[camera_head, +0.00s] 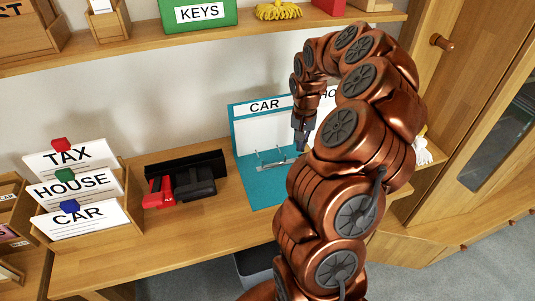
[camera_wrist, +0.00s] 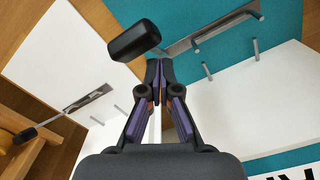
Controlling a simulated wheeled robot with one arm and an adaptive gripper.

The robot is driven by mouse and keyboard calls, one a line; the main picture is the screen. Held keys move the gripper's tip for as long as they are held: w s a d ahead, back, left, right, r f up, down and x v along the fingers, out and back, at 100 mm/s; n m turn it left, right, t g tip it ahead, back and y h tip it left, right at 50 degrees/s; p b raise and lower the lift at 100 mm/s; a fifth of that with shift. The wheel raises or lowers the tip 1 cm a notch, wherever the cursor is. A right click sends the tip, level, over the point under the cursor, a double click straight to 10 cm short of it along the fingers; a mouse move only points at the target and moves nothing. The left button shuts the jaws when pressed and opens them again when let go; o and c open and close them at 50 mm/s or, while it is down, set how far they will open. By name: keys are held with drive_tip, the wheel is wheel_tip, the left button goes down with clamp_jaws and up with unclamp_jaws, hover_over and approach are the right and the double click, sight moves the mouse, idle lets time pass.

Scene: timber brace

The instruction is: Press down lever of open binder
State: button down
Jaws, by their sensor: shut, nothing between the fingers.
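The teal binder labelled CAR (camera_head: 240,118) lies open on the desk, its upright cover at the back and its inside toward me. Its metal ring mechanism (camera_head: 272,164) shows on the base; the wrist view shows the metal plate (camera_wrist: 212,27) with upright prongs. A lever with a black knob (camera_wrist: 134,40) juts from the plate. My gripper (camera_wrist: 160,68) is shut and empty, its fingertips just beside and below the knob in the wrist view; I cannot tell whether they touch. In the head view my gripper (camera_head: 300,138) hangs above the binder's right side.
A second binder's mechanism (camera_wrist: 75,105) with a lever shows at left in the wrist view. A tray with TAX, HOUSE and CAR papers (camera_head: 75,190) stands left. A black and red hole punch (camera_head: 185,187) sits between. A shelf (camera_head: 160,50) runs above.

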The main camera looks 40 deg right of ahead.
drive_tip(key=shift+s+r, duration=0.15)
drive_tip(key=shift+s, duration=0.45)
drive_tip(key=shift+w+f, duration=0.1)
drive_tip(key=shift+f, duration=0.15)
drive_tip(key=shift+f+b, duration=0.45)
drive_tip(key=shift+b, duration=0.2)
